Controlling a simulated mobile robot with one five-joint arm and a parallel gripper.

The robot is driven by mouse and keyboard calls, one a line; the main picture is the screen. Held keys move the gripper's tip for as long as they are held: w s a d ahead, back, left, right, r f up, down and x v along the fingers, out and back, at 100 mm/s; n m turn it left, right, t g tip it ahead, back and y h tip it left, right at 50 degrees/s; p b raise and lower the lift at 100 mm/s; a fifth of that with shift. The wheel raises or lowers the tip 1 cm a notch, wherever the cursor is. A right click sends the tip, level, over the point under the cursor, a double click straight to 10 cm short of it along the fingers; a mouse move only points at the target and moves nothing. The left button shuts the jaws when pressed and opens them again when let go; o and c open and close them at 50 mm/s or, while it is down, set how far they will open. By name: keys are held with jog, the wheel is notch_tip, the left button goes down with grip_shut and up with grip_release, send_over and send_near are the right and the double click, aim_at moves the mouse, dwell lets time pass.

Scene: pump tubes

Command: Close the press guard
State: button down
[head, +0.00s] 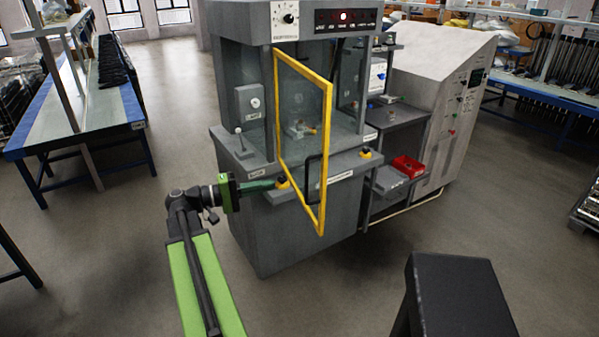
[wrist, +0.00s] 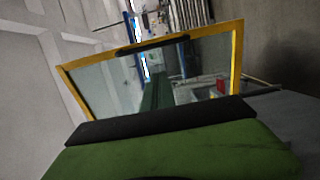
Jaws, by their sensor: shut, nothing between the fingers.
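The press guard (head: 327,150) is a clear panel in a yellow frame, with a black handle (head: 312,178) low on it. It stands swung out from the front of the grey press (head: 262,215), partly open. My gripper (head: 272,184) is shut and empty, left of the guard in the head view, its dark green fingers pointing toward the press front. I cannot tell whether the tips touch anything.
A side shelf holds a red bin (head: 407,166). A black stool-like block (head: 455,290) is at lower right. Floor in front of the press is clear.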

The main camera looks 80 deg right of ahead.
aim_at(318, 176)
jog(key=x, duration=1.3)
jog(key=shift+s+d, duration=0.15)
jog(key=shift+s, duration=0.15)
